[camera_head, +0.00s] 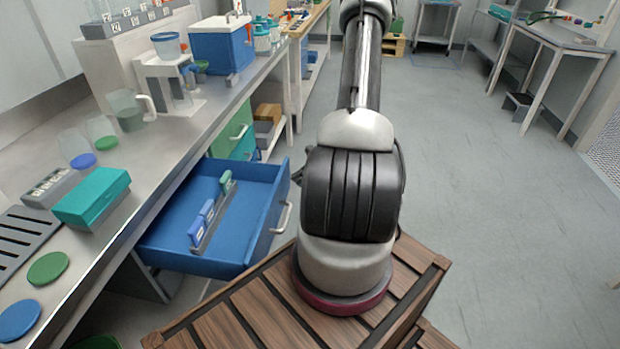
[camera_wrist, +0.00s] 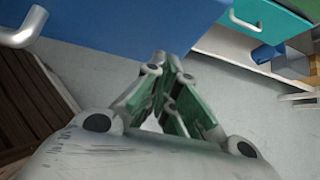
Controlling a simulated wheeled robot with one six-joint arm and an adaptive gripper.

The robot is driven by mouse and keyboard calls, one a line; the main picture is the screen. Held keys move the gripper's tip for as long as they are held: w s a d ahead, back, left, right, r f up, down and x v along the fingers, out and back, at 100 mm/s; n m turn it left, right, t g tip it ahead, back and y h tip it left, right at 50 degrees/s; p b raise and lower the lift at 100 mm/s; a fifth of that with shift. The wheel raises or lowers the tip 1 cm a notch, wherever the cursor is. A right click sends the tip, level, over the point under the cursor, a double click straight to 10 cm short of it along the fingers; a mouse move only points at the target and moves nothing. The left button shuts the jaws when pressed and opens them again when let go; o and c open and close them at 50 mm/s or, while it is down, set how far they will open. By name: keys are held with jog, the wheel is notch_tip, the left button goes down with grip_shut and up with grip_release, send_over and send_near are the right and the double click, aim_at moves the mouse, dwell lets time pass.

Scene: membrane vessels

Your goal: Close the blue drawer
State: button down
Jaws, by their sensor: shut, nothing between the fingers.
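The blue drawer (camera_head: 222,222) stands pulled out from under the counter in the head view, with a pale bar handle (camera_head: 283,218) on its front. Inside it lies a grey rack with blue and green pieces (camera_head: 212,212). In the wrist view the blue drawer (camera_wrist: 130,22) fills the top, and part of its handle (camera_wrist: 22,30) shows at the upper left. My gripper (camera_wrist: 170,62) is shut and empty, its fingertips close to the blue surface. I cannot tell whether they touch it. In the head view my arm hides my gripper.
A green drawer (camera_head: 232,135) with a handle sits beyond the blue one; it also shows in the wrist view (camera_wrist: 262,22). The counter (camera_head: 165,150) carries a teal box (camera_head: 92,198), a blue cooler (camera_head: 222,45) and beakers. The grey floor (camera_head: 470,180) to the right is clear.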

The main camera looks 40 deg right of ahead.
aim_at(217, 168)
jog(key=shift+w+a, duration=0.1)
dwell(0.3)
jog(key=w+a, duration=0.5)
jog(key=w, duration=0.2)
jog(key=w+a, duration=0.6)
jog(key=w, duration=0.2)
jog(key=w+a, duration=0.6)
jog(key=w, duration=0.1)
jog(key=shift+w+a, duration=0.15)
jog(key=shift+a, duration=0.05)
jog(key=shift+w+a+r, duration=0.1)
jog(key=shift+w+a, duration=0.25)
jog(key=shift+w, duration=0.1)
